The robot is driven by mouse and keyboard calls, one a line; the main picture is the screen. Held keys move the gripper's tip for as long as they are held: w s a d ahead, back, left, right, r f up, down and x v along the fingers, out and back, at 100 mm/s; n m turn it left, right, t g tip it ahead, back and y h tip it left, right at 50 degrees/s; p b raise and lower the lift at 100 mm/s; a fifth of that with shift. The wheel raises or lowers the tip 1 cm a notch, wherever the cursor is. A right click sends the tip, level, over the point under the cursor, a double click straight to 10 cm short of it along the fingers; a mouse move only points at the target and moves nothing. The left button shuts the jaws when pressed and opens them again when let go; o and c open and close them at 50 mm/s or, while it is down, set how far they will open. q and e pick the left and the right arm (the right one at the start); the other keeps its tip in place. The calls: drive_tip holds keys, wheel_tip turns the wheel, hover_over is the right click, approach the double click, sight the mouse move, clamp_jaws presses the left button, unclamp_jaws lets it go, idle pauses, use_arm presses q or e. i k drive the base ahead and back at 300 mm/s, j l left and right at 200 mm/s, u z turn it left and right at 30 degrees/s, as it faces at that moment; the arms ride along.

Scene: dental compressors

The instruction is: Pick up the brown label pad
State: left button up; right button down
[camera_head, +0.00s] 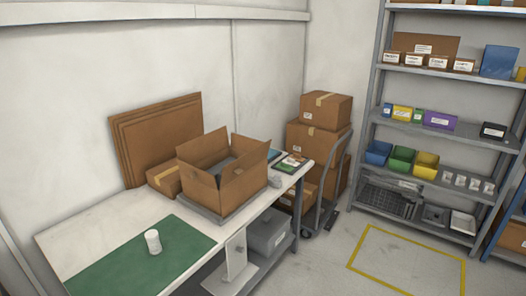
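I cannot clearly make out a brown label pad. A small flat item with green and brown parts (290,163) lies at the far right end of the white table (88,228); it is too small to tell whether the pad is part of it. A dark blue flat item (273,155) lies beside it, partly hidden by the open carton. Neither of my grippers is in view.
An open carton (243,187) stands mid-table, with a smaller closed box (164,180) and leaning cardboard sheets (160,135) behind. A white cylinder (153,242) stands on a green mat (130,262). Stacked boxes (325,109), a hand truck (328,190) and shelving (412,128) stand right.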

sight(298, 157)
drive_tip(key=i+l+u, duration=0.1)
drive_tip(key=i+l, duration=0.2)
drive_tip(key=i+l+u, duration=0.1)
drive_tip(key=i+l, duration=0.2)
drive_tip(key=l, duration=0.25)
drive_tip(key=i+l+u, duration=0.1)
drive_tip(key=i+l, duration=0.2)
drive_tip(key=l, duration=0.15)
